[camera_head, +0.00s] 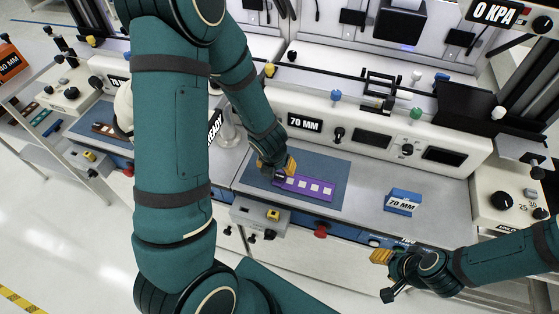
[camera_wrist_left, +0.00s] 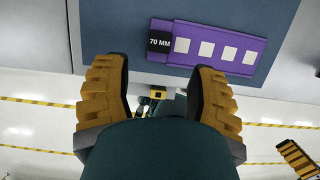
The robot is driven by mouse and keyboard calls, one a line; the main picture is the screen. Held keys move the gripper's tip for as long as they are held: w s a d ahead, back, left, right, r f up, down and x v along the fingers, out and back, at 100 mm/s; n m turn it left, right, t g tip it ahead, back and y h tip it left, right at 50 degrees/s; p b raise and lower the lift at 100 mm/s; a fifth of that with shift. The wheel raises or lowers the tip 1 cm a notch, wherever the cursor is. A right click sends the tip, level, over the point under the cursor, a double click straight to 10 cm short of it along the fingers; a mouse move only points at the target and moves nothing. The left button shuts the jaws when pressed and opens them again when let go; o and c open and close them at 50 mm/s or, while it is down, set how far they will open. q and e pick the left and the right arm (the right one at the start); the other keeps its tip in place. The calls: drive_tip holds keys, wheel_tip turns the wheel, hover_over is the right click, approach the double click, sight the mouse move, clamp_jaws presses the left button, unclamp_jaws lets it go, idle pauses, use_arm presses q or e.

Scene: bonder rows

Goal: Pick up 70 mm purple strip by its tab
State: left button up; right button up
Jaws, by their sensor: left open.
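The purple strip (camera_head: 312,188) lies flat on a blue mat (camera_head: 338,170) on the bench. In the left wrist view the strip (camera_wrist_left: 215,47) shows several white squares and a black end tab (camera_wrist_left: 160,44) marked 70 MM. My left gripper (camera_head: 277,168) is at the strip's left end and partly covers it in the head view. In the left wrist view my left gripper (camera_wrist_left: 158,66) is open, with the tab lined up ahead of the gap and nothing between the fingers. My right gripper (camera_head: 381,257) is off the bench's front edge, away from the strip; its finger gap is unclear.
A blue block labelled 70 MM (camera_head: 403,202) stands right of the mat. A white machine panel (camera_head: 375,140) with knobs and displays rises behind. A red knob (camera_head: 321,231) and a grey box (camera_head: 262,215) sit at the front edge. Bare bench lies between mat and block.

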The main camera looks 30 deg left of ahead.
sight(279, 176)
use_arm(q)
drive_tip(key=b+x, duration=0.5)
drive_tip(key=x, duration=0.2)
drive_tip(key=shift+s+f, duration=0.1)
drive_tip(key=shift+b+x, duration=0.6)
drive_tip(key=shift+x, duration=0.25)
clamp_jaws()
wheel_tip(279, 176, up, 4)
drive_tip(key=p, duration=0.3)
drive_tip(key=shift+f, duration=0.2)
drive_tip(key=shift+r+p, duration=2.75)
drive_tip(key=shift+p, duration=0.05)
